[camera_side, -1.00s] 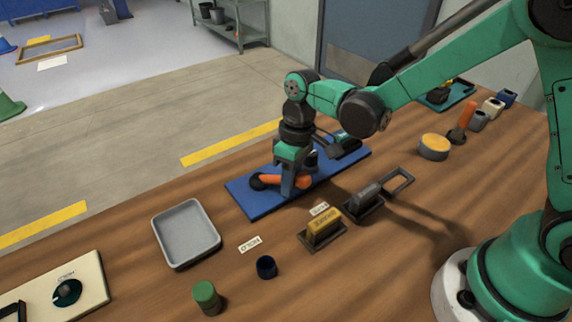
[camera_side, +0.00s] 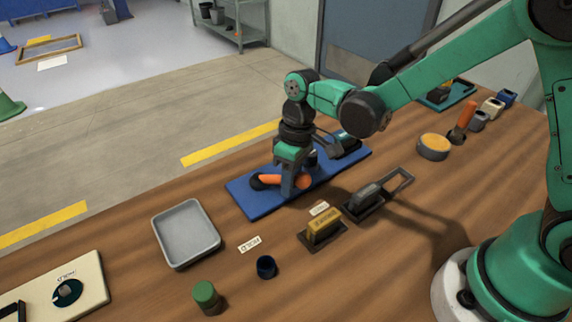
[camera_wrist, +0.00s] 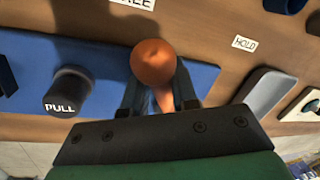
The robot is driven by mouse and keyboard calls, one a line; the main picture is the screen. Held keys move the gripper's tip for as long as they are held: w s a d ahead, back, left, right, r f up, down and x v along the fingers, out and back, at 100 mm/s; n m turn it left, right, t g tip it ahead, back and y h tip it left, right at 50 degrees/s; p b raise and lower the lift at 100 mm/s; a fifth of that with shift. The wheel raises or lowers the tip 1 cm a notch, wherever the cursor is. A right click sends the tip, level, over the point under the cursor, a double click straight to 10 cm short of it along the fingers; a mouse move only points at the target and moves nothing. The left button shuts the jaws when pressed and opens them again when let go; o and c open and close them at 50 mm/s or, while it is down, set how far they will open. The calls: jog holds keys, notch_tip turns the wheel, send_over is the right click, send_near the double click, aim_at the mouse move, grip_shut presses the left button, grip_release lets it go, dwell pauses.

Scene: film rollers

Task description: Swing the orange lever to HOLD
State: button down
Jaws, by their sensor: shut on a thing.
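The orange lever (camera_side: 271,179) is mounted on a blue plate (camera_side: 246,204) and runs from a dark pivot at its left to a rounded end. My gripper (camera_side: 289,189) is shut on the lever's handle from above, with the rounded end standing out of the jaws. In the wrist view the orange end (camera_wrist: 153,62) sits between the two fingers (camera_wrist: 157,94). A white HOLD label (camera_side: 249,244) lies on the table in front of the plate, also seen in the wrist view (camera_wrist: 244,43). The FREE label (camera_side: 319,208) lies to its right.
A black PULL knob (camera_wrist: 68,91) stands on the blue plate close to the gripper. A beige panel (camera_side: 85,303) carries a dial.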

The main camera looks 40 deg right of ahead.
aim_at(252, 211)
jog(key=shift+a, duration=0.1)
jog(key=a+m, duration=0.1)
jog(key=m, duration=0.2)
jog(key=shift+s+a+m+t, duration=0.3)
jog(key=shift+s+a, duration=0.05)
jog(key=shift+a, duration=0.05)
jog(key=a+m, duration=0.2)
jog(key=m, duration=0.1)
jog(key=shift+m+t, duration=0.3)
jog(key=a+m, duration=0.1)
jog(key=m, duration=0.2)
jog(key=shift+w+a+t, duration=0.2)
jog(key=shift+a+t, duration=0.1)
jog(key=shift+a, duration=0.05)
jog(key=shift+w+a+m, duration=0.2)
jog(key=shift+a+m, duration=0.15)
jog(key=shift+m, duration=0.45)
jog(key=shift+w+a+m, duration=0.2)
jog(key=shift+a+m, duration=0.15)
jog(key=shift+m, duration=0.45)
jog(key=c, duration=0.7)
grip_release()
jog(key=shift+r, duration=0.15)
